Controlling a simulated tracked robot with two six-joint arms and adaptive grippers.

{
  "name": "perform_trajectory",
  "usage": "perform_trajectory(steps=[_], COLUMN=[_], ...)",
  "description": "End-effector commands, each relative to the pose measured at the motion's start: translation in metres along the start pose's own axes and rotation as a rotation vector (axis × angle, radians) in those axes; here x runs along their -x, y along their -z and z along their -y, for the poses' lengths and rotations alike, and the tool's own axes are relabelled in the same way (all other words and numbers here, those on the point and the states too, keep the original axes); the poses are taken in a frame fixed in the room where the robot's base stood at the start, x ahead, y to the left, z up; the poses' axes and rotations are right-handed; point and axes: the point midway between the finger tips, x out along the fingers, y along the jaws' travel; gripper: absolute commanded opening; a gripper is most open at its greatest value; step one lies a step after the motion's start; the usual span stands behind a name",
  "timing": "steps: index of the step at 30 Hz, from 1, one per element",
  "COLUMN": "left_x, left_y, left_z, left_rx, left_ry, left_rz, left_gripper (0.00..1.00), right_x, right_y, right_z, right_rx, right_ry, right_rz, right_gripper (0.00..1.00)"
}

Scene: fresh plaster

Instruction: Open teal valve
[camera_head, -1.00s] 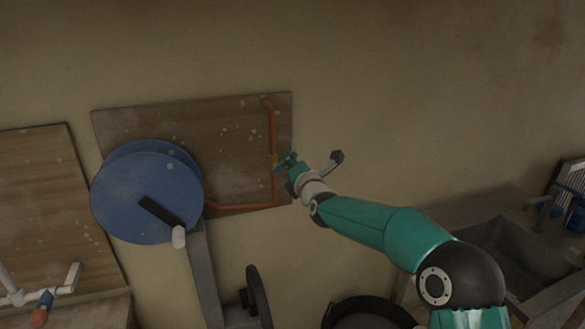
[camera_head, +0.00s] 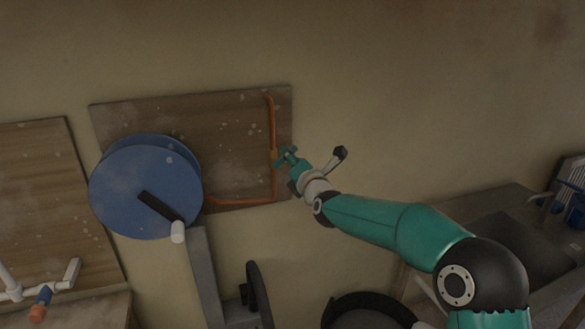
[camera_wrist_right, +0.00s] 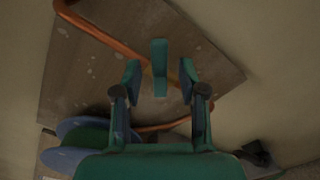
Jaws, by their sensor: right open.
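The teal valve handle (camera_head: 287,154) sits at a brass-coloured fitting (camera_head: 274,155) on an orange pipe, at the right side of a wooden wall board. In the wrist view the handle (camera_wrist_right: 159,67) is a narrow teal bar, seen between the fingertips of my right gripper (camera_wrist_right: 160,80). A gap shows on each side of it. In the head view my right gripper (camera_head: 296,165) is at the handle, partly overlapping it; contact cannot be told. The right gripper is open and holds nothing. My left gripper is not in view.
A blue reel (camera_head: 145,195) with a crank stands left of the valve, in front of the board (camera_head: 190,115). The orange pipe (camera_head: 272,120) runs down and then left. A black wheel (camera_head: 258,295) is below. A sink counter (camera_head: 480,215) is at the right. The wall above is clear.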

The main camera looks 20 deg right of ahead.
Motion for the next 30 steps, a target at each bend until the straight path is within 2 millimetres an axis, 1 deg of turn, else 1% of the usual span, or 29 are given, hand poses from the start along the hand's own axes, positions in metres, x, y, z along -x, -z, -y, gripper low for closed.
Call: perform_trajectory(steps=[1,6,21,25,30], left_x=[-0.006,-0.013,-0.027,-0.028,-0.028], left_y=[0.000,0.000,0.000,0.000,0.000], left_z=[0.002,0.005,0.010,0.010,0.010], left_rx=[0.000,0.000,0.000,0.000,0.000], left_ry=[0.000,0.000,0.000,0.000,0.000], left_rz=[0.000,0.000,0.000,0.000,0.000], left_gripper=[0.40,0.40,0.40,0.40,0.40], right_x=[0.007,0.028,0.087,0.097,0.100], right_y=[0.001,0.001,-0.001,-0.001,-0.001], right_z=[0.002,0.001,0.000,0.000,0.000], right_rx=[-0.001,0.000,0.000,0.000,0.000], right_ry=[-0.001,-0.002,-0.001,-0.001,-0.001], right_rz=[0.001,0.001,0.002,0.002,0.002], right_gripper=[0.42,0.42,0.42,0.42,0.42])
